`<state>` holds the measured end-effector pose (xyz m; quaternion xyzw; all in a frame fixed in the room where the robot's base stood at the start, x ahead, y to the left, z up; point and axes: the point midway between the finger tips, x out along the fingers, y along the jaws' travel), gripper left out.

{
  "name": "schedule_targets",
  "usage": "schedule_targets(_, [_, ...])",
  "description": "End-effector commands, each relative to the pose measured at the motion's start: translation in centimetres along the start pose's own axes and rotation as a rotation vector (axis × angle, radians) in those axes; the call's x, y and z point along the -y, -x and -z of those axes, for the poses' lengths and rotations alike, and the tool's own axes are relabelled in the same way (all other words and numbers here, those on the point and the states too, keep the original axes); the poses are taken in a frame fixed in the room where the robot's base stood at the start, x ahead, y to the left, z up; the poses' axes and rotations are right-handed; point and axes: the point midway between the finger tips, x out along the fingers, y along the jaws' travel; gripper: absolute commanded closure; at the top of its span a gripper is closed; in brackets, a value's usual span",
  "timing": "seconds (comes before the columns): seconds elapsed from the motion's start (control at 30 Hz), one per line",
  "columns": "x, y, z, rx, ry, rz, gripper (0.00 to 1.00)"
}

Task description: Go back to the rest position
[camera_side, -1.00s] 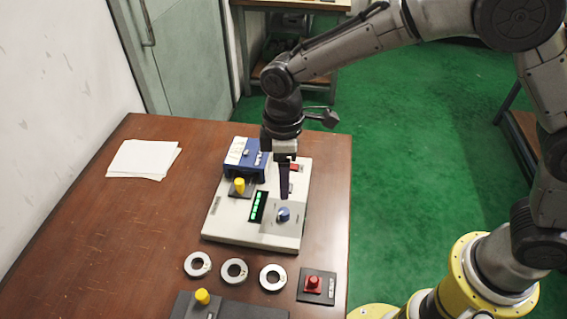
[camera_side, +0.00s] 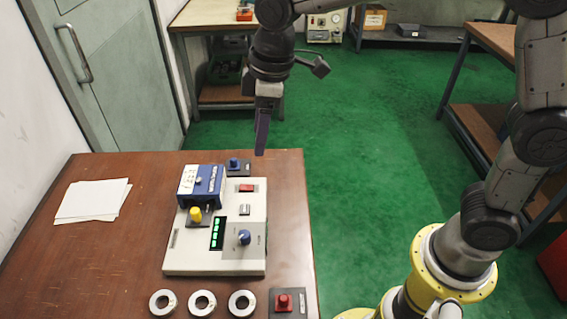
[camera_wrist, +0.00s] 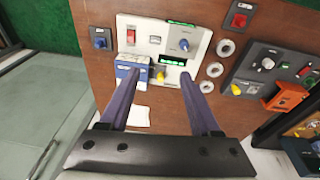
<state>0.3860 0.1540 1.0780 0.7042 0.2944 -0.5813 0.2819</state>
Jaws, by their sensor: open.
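My gripper (camera_side: 261,150) is raised above the far end of the brown table, clear of everything on it. Its two long dark fingers show apart and empty in the wrist view (camera_wrist: 160,75). Below it is a pale machine panel (camera_side: 185,258) with a blue knob (camera_side: 244,237), green lights and a red switch. A blue box (camera_side: 208,182) with a yellow knob (camera_side: 195,214) beside it sits at the panel's far left. Three metal rings lie in a row in front of the panel: left (camera_side: 153,303), middle (camera_side: 193,303) and right (camera_side: 233,303).
A red button box (camera_side: 285,301) is right of the rings. White papers (camera_side: 92,200) lie at the table's left. A small blue-knob box (camera_side: 236,167) is behind the panel. The wrist view shows a dark control panel (camera_wrist: 258,68) and an orange box (camera_wrist: 287,98). Green floor lies beyond.

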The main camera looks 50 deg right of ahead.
Motion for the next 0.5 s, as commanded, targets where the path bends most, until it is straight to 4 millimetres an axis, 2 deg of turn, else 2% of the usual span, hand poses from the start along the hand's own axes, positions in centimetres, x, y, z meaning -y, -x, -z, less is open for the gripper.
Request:
schedule_targets(0.03, [-0.7, 2.4, -2.0, -0.037, -0.047, -0.029, 0.36])
schedule_targets(0.2, [-1.1, 7.6, -8.6, -0.126, -0.208, -0.107, 0.36])
schedule_targets(0.33, [-0.1, 9.8, -13.9, -0.190, -0.345, -0.166, 0.36])
schedule_targets(0.5, [2.5, 10.3, -20.4, -0.262, -0.535, -0.230, 0.36])
